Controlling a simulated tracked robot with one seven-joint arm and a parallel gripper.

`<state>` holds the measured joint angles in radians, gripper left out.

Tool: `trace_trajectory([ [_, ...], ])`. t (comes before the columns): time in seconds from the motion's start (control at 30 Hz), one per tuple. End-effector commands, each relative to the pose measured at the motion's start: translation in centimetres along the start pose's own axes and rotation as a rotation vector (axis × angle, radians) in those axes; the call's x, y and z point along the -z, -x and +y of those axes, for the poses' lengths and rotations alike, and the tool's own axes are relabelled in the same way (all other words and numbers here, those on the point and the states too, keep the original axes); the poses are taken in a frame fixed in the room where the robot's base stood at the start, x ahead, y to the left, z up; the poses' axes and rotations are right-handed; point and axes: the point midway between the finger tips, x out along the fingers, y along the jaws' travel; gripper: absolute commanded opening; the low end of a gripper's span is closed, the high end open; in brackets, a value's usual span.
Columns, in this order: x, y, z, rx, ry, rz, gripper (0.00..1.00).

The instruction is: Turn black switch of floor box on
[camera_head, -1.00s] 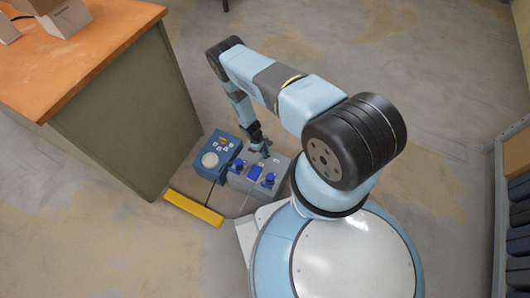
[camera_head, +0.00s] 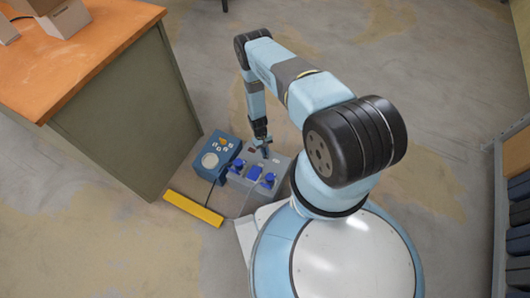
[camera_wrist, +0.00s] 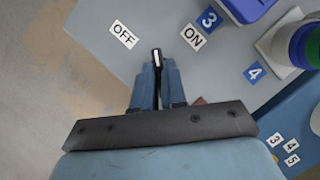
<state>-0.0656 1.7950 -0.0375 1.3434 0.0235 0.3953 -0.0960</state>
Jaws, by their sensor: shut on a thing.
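The grey floor box (camera_head: 282,168) stands on the floor beside my base, and its top fills much of the wrist view (camera_wrist: 95,20). The black switch (camera_wrist: 156,56) shows as a thin lever between the fingertips of my gripper (camera_wrist: 158,68), which is shut on it. The OFF label (camera_wrist: 124,34) lies to the left of the lever and the ON label (camera_wrist: 193,37) to the right. The lever's base is hidden by the fingers, so I cannot tell its tilt. In the head view my gripper (camera_head: 264,152) reaches down to the box's far end.
A blue box (camera_head: 215,158) with a round white part adjoins the grey box on the left. Blue parts (camera_head: 268,181) stand on the grey box. A yellow bar (camera_head: 193,209) lies nearby. A workbench (camera_head: 125,110) is at left, shelving (camera_head: 500,210) at right. Floor beyond is clear.

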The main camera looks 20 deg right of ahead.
Motion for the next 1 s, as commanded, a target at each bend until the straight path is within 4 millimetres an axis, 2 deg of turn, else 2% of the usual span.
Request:
trace_trajectory([
  [0.6, -0.09, -0.03, 0.45, 0.223, -0.538, 0.001, 0.00],
  [1.0, -0.18, -0.06, 0.52, 0.326, -0.786, 0.000, 0.00],
])
